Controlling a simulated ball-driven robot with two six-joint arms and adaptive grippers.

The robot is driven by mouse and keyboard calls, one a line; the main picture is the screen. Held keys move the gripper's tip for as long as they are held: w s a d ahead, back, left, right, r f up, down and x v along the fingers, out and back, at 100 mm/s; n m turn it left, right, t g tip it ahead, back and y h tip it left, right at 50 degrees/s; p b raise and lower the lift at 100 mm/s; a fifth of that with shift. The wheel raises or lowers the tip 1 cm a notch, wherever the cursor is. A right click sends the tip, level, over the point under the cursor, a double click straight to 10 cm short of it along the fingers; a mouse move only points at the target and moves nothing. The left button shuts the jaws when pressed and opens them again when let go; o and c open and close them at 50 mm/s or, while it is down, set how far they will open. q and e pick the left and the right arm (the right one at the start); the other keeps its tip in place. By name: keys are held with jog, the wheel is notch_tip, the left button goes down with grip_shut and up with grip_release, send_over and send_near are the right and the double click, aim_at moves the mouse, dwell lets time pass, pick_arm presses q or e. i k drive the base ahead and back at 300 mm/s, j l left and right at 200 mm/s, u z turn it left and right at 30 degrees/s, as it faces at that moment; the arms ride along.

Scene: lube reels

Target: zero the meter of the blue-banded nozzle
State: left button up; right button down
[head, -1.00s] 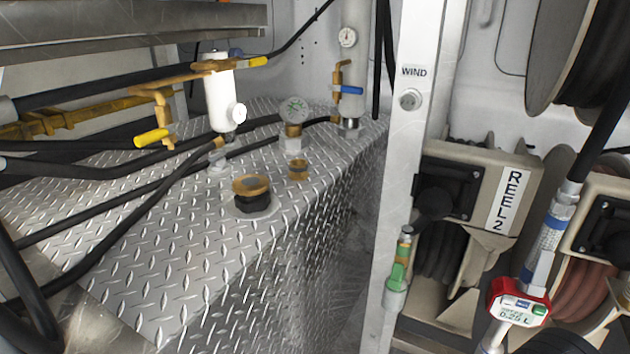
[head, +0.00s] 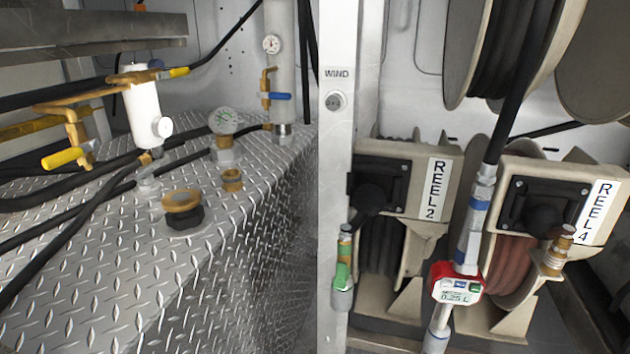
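The blue-banded nozzle (head: 468,238) hangs upright on a black hose at the right of the head view. It has a blue and white banded metal body. Its red-housed meter (head: 457,285) faces me, with a small screen that reads about 0.25 L and small buttons above the screen, one blue and one green. The lower end of the nozzle runs out of the frame at the bottom. Neither of my grippers shows in the head view.
Behind the nozzle are reels labelled REEL 2 (head: 437,190) and REEL 4 (head: 590,213). A green-banded nozzle (head: 342,277) hangs by the pale post (head: 337,180) with the WIND button. A tread-plate tank top (head: 110,260) with valves and gauges fills the left.

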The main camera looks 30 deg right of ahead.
aim_at(445, 285)
jog(key=z, duration=1.9)
